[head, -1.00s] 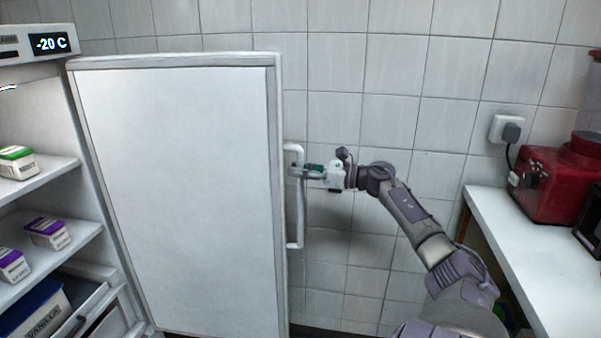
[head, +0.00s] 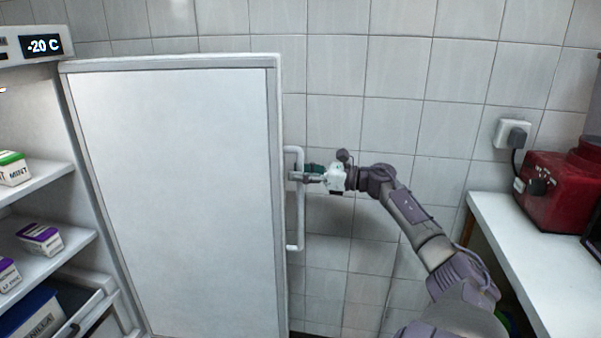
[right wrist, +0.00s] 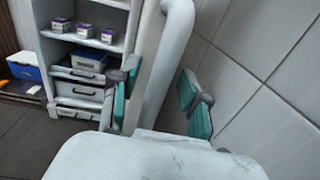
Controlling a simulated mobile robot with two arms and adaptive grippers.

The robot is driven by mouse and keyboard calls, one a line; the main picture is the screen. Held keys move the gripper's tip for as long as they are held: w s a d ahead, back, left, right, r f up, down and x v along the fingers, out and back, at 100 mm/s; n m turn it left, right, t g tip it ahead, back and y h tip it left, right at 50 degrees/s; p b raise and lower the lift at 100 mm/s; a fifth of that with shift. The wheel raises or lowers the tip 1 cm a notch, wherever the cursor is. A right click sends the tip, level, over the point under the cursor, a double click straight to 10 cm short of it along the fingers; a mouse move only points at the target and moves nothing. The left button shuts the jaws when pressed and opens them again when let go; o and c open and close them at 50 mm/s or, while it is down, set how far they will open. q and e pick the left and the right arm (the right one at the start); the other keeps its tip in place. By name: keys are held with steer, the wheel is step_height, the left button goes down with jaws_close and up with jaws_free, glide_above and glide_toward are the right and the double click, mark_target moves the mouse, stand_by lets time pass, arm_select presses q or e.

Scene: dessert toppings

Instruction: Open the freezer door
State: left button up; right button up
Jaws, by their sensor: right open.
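The freezer door (head: 175,190) stands swung wide open, with its pale inner face toward me and the shelves exposed at left. Its white vertical bar handle (head: 301,225) is on the right edge of the door. My right gripper (head: 306,175) is at the upper part of the handle. In the right wrist view, the open green-padded fingers (right wrist: 160,100) stand apart on either side of the white handle bar (right wrist: 166,72). Whether a pad touches the bar I cannot tell. My left gripper is not in view.
Freezer shelves (head: 45,248) at left hold small cartons, including a green-topped mint one (head: 13,168). A tiled wall (head: 400,100) is close behind the handle and my arm. A white counter (head: 535,260) with a red appliance (head: 555,190) is at right.

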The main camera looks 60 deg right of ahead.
steer(key=v, duration=1.2)
stand_by(0.4)
